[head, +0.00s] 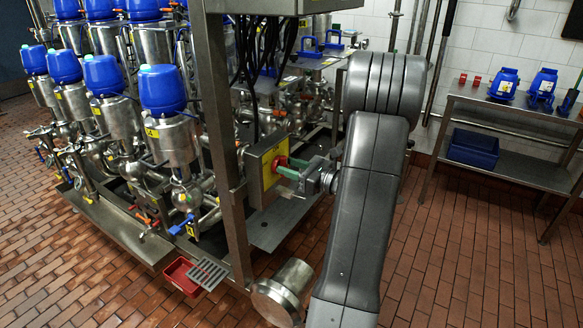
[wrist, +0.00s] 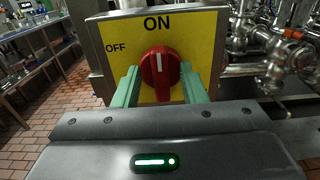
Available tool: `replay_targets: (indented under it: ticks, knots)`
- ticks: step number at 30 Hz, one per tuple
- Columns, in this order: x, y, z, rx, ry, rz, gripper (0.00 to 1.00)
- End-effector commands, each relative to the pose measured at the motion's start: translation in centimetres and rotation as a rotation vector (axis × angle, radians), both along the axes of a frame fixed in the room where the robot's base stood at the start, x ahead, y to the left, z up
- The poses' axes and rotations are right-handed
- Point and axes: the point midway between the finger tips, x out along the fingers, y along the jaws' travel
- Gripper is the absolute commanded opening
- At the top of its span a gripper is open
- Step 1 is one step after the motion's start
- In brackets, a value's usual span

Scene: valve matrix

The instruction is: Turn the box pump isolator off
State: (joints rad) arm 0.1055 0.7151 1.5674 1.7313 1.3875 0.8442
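The box pump isolator is a grey box with a yellow face plate (wrist: 205,50) marked ON at the top and OFF at the left. Its red rotary knob (wrist: 161,72) has a white mark pointing straight up at ON. My gripper (wrist: 160,82) faces the plate, with one green finger on each side of the knob. The fingers look open around it, with small gaps to the raised handle; contact is not clear. In the head view, the isolator box (head: 257,180) is on the metal frame's post, and my gripper (head: 283,166) reaches it from the right.
A metal frame post (head: 226,150) stands just left of the isolator. Pipes and blue-capped valves (head: 162,90) fill the left. A red tray (head: 182,276) and a steel cylinder (head: 285,288) are low in front. A steel table (head: 510,170) with a blue bin (head: 472,148) stands right; tiled floor between is clear.

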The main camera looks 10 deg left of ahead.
Motion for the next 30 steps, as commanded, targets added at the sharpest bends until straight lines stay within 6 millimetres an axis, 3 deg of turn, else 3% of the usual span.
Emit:
replay_targets:
  ticks: [3, 9, 20, 30]
  knots:
    - [0.01, -0.01, -0.01, 0.000, 0.000, 0.000, 0.36]
    - [-0.01, -0.02, -0.01, 0.000, 0.000, 0.000, 0.00]
    - [-0.04, -0.02, -0.19, -0.015, -0.040, 0.000, 0.00]
    - [-0.18, 0.03, -0.58, -0.093, -0.258, -0.001, 0.00]
